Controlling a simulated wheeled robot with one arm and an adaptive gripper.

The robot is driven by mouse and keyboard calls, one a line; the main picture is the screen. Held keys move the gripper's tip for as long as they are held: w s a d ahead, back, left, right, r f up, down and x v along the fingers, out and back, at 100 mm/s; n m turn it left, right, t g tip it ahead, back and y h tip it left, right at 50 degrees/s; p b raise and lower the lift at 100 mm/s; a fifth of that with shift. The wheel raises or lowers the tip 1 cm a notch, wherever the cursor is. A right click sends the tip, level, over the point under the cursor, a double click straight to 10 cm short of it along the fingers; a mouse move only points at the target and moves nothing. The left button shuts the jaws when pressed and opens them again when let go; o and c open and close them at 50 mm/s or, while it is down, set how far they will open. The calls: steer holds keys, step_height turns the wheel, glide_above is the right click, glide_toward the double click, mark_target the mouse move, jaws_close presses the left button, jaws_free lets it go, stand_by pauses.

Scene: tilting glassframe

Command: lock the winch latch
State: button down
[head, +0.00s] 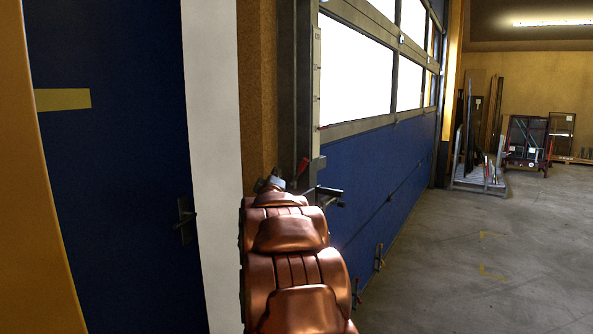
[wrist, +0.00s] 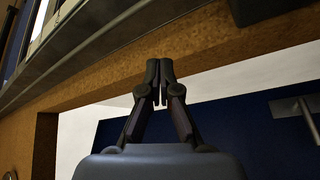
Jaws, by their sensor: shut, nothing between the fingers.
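My gripper (wrist: 160,72) is shut and empty in the wrist view. Its dark fingertips stand together in front of a brown, rough-textured beam; I cannot tell whether they touch it. In the head view my copper arm reaches toward the door frame and hides most of the gripper. I cannot make out a winch latch for certain in either view. A small red-handled part (head: 303,166) shows just beyond the arm's end, by the frame post. A dark rod-like part (head: 329,191) sticks out to its right; I cannot tell what it belongs to.
A blue door (head: 120,140) with a dark handle (head: 186,218) stands at left, beside a white wall strip (head: 208,120). A blue sectional door with windows (head: 380,165) runs along the right of my arm. The grey floor (head: 460,265) is open at right; racks (head: 480,175) stand far back.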

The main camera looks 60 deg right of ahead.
mark_target(299, 171)
steer(key=shift+s+d+r+g+h, duration=0.3)
steer(key=shift+s+d+h, duration=0.2)
steer(key=shift+s+d, duration=0.25)
steer(key=shift+w, duration=0.1)
steer(key=shift+p+x, duration=1.65)
steer(key=shift+x, duration=3.4)
steer(key=shift+s+d+f+p, duration=0.25)
steer(key=shift+s+f, duration=0.3)
steer(key=shift+s, duration=0.3)
steer(key=shift+s+d+f+p, duration=0.15)
steer(key=shift+s+f+p, duration=0.15)
steer(key=shift+s+f, duration=0.35)
steer(key=shift+s+m+b, duration=0.3)
